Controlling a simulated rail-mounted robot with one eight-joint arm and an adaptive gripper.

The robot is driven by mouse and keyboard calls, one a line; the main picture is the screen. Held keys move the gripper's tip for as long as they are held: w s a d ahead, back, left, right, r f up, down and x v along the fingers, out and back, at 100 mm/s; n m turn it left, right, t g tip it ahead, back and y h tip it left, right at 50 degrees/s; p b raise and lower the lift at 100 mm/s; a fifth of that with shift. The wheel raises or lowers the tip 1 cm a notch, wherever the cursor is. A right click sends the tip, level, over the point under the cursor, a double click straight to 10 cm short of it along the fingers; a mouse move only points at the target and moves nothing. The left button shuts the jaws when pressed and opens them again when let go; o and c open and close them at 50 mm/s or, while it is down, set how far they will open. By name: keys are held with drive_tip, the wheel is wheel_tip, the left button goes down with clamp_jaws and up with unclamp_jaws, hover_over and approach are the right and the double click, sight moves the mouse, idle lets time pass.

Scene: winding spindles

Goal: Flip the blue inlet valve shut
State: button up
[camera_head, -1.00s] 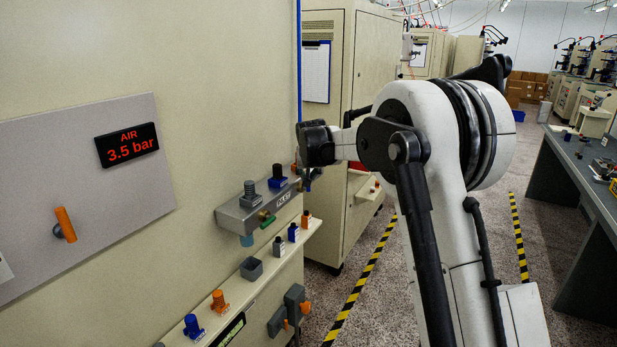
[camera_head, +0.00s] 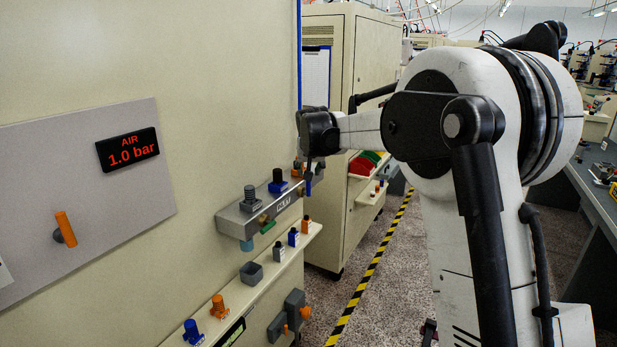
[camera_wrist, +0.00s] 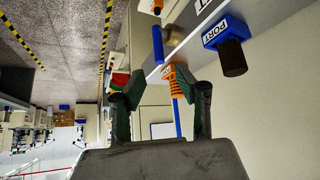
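In the head view a small blue piece (camera_head: 308,185), probably the same lever, hangs at the far end of the grey manifold block (camera_head: 262,212).
The AIR display (camera_head: 127,150) reads 1.0 bar. An orange lever (camera_head: 65,228) is on the panel. A shelf (camera_head: 262,280) below the block carries several small blue, orange and grey parts. Blue PORT fitting (camera_wrist: 225,32) is close by my gripper.

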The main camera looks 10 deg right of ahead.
drive_tip(key=shift+v, duration=2.55)
drive_tip(key=shift+s+r, duration=0.1)
